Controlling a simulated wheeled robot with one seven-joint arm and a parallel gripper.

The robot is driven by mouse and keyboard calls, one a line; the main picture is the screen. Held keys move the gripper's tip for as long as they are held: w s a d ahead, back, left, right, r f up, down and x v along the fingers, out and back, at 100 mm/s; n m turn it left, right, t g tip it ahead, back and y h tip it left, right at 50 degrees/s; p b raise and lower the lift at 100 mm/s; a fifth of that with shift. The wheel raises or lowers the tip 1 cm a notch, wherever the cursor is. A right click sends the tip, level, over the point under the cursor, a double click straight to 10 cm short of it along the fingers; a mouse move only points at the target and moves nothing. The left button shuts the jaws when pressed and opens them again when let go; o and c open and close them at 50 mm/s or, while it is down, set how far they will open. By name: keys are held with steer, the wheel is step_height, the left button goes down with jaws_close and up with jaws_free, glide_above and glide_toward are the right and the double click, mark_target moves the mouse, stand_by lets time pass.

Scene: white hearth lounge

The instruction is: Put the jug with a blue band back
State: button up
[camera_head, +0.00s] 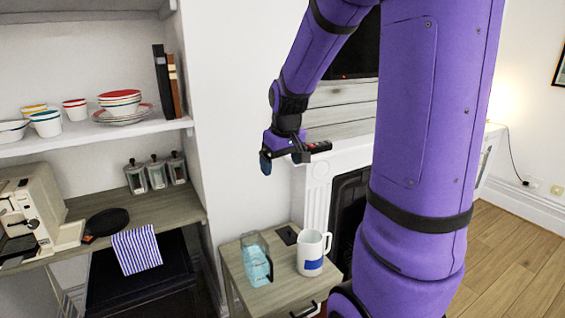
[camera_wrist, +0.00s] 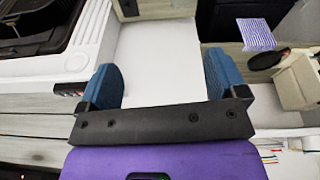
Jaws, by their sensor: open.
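The white jug with a blue band (camera_head: 312,254) stands upright on the small wooden side table (camera_head: 262,297), near its right side, with its handle to the right. My gripper (camera_head: 281,163) is in the air above and behind the table, apart from the jug. In the wrist view my gripper (camera_wrist: 161,86) shows two blue fingertips spread wide, with nothing between them but white wall behind. The jug does not show clearly in the wrist view.
A clear glass pitcher with bluish contents (camera_head: 256,262) stands left of the jug. A shelf (camera_head: 75,140) holds bowls, cups and plates. A counter (camera_head: 185,206) carries a coffee machine (camera_head: 32,212), canisters (camera_head: 157,173) and a striped cloth (camera_head: 137,249). The fireplace (camera_head: 347,205) stands right of the table.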

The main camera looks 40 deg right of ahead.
steer(key=s+a+r+t, duration=0.1)
steer(key=s+a+r, duration=0.4)
steer(key=s+a, duration=0.3)
steer(key=s+a+r+n+t, duration=0.1)
steer(key=s+a+r, duration=0.5)
steer(key=s+a, duration=0.2)
steer(key=shift+s+a+n+t+y, duration=0.3)
steer(key=shift+s+a+t+y, duration=0.1)
steer(key=shift+s, duration=0.65)
